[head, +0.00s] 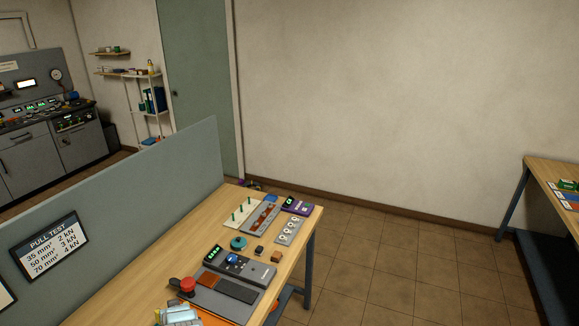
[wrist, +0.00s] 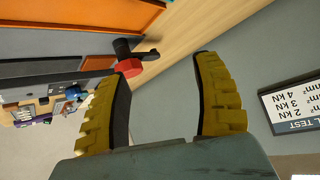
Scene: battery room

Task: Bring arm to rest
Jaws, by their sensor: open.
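My gripper (wrist: 166,68) shows in the wrist view, with two yellow ribbed fingers with dark inner pads spread wide. A red knob with a black handle (wrist: 130,66) shows beside and beyond the tip of the left finger; I cannot tell the distance. In the head view the red knob (head: 188,285) stands on the near part of the wooden bench (head: 135,280). My arm cannot be clearly made out in the head view.
A grey partition (head: 130,195) with a pull test sign (head: 50,243) runs along the bench's left side. Devices, a panel with green pegs (head: 238,212) and a teal round piece (head: 238,243) lie on the bench. Tiled floor (head: 400,260) is open rightward, up to another table (head: 550,173).

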